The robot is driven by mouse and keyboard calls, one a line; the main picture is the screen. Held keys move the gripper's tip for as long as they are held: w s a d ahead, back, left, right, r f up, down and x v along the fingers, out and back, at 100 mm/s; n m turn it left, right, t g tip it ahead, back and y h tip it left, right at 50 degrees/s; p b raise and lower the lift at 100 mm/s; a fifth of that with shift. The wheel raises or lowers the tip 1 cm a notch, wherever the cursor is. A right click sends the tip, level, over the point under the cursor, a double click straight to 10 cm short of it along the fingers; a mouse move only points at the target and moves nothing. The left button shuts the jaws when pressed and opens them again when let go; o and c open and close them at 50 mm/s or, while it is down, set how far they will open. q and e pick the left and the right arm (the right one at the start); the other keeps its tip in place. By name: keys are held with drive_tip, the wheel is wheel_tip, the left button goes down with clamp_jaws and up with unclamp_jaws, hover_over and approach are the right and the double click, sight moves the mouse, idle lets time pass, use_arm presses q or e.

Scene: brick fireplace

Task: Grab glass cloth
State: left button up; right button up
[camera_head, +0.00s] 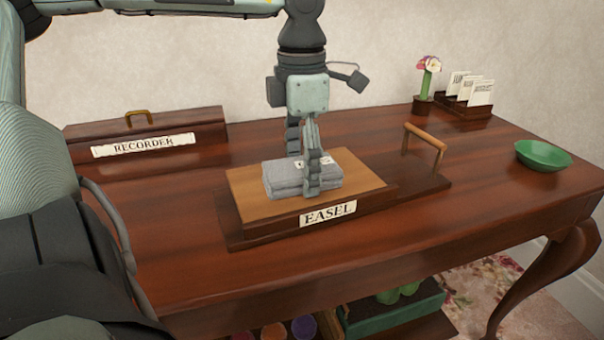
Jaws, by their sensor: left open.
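A folded grey cloth (285,181) with a small white label lies flat on the wooden top of a board marked EASEL (328,214). My left gripper (303,183) comes down from above, pointing downward, with its fingers at the cloth. One finger is in front of the cloth's near side and the other is toward its back. The fingers stand apart, and the front finger hides part of the cloth. Whether they touch the cloth I cannot tell. My right gripper is not in view.
A box marked RECORDER (146,140) stands at the back left. A wooden handle (426,135) rises right of the cloth. A flower holder (425,90), a card rack (467,103) and a green bowl (543,156) stand farther right. The table's front strip is clear.

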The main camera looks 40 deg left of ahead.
use_arm(q)
drive_tip(key=shift+c, duration=0.5)
drive_tip(key=c, duration=0.8)
drive_tip(key=shift+r, duration=0.15)
